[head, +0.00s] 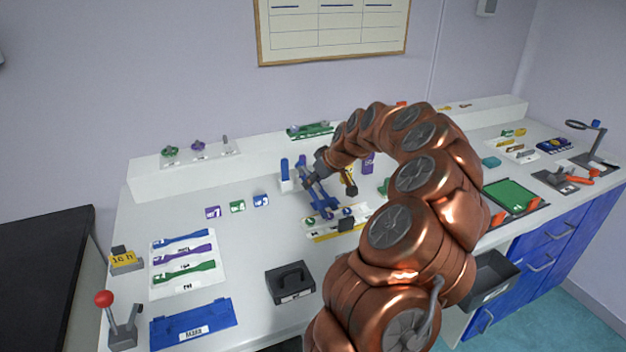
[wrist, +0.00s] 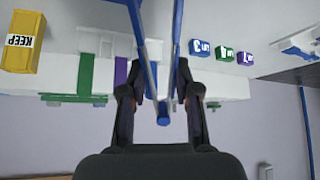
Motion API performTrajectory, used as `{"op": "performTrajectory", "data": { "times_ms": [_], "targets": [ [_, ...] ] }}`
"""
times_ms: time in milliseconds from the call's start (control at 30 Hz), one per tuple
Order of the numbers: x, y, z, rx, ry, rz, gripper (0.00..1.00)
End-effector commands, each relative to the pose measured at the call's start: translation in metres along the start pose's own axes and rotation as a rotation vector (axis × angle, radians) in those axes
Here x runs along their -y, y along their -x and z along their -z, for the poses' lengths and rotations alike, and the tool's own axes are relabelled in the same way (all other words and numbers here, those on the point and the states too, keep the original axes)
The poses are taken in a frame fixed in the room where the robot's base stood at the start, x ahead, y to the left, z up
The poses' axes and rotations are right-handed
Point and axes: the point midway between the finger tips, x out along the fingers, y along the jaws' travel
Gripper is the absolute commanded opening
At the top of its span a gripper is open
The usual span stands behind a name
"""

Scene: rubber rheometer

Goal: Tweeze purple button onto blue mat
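My gripper (wrist: 156,82) has its two black fingers on either side of blue tweezers (wrist: 163,114) and is shut on them. The tweezers' two arms run apart toward the top of the wrist view, and their tips are out of that view. In the head view, the tweezers (head: 319,196) point down over a white and yellow strip (head: 339,235). Small purple and blue pieces lie on this strip, too small to tell which is the purple button. A flat blue mat (head: 193,322) with a white label lies at the front left of the bench.
A white board (head: 213,272) with blue, purple and green strips lies behind the mat. A black case (head: 290,283) stands right of the mat. Three small labelled blocks (head: 237,206) stand mid-bench. A red-knobbed lever (head: 106,300) stands at the left edge. My arm hides part of the bench.

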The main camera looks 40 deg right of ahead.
Motion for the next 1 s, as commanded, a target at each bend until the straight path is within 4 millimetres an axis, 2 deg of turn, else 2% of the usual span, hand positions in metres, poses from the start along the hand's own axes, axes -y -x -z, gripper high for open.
{"op": "performTrajectory", "data": {
  "times_ms": [100,500,767,1000],
  "targets": [
    [0.0001,-0.0061,-0.0044,0.0,0.0,0.0,0.28],
    [0.0002,-0.006,-0.0043,0.0,0.0,0.0,0.28],
    [0.0001,-0.006,-0.0043,0.0,0.0,0.0,0.01],
    [0.0001,-0.0056,-0.004,0.0,0.0,0.0,0.0]
  ]
}}
